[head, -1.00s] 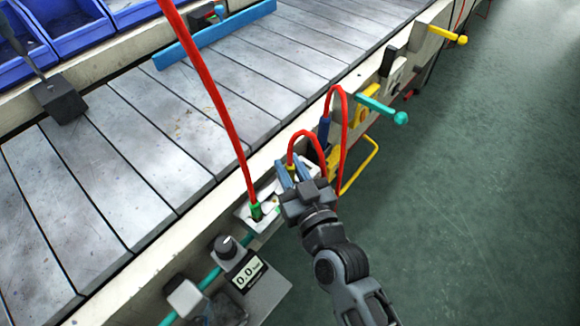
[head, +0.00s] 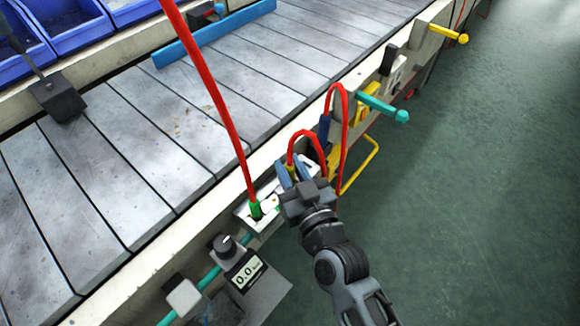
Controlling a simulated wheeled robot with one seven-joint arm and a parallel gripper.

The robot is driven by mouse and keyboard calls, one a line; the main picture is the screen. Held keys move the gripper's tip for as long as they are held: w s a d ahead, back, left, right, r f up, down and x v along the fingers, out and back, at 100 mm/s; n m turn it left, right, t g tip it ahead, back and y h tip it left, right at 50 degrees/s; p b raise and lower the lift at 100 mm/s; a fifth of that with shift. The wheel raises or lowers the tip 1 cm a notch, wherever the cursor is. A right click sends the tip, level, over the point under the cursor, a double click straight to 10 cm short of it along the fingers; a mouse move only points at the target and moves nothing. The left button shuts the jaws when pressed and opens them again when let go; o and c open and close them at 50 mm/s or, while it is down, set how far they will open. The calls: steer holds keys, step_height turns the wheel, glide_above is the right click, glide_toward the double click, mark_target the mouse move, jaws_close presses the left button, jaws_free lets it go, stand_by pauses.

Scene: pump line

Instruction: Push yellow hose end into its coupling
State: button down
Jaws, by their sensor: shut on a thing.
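The yellow hose end (head: 291,167) is on a red hose (head: 306,133) that loops up and over to the right. My gripper (head: 289,176) is shut on the yellow end, its blue fingers at the white coupling block (head: 243,216) on the conveyor's side. My fingers hide most of the yellow end and its coupling, so I cannot tell how deep it sits. A green hose end (head: 256,209) on another red hose sits in the block, left of my gripper. A blue hose end (head: 324,128) stands to the upper right.
A gauge with a display (head: 246,273) and a black knob stands below left of the block. A teal lever (head: 383,107), a yellow lever (head: 449,33) and a yellow bar (head: 362,168) stick out at the right. The green floor (head: 480,200) is clear.

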steer(key=shift+f, duration=0.25)
stand_by(0.6)
steer(key=c, duration=0.8)
jaws_free()
steer(key=shift+o, duration=0.2)
steer(key=b+v, duration=0.1)
steer(key=v, duration=0.6)
steer(key=b+v, duration=0.1)
steer(key=v, duration=0.7)
stand_by(0.4)
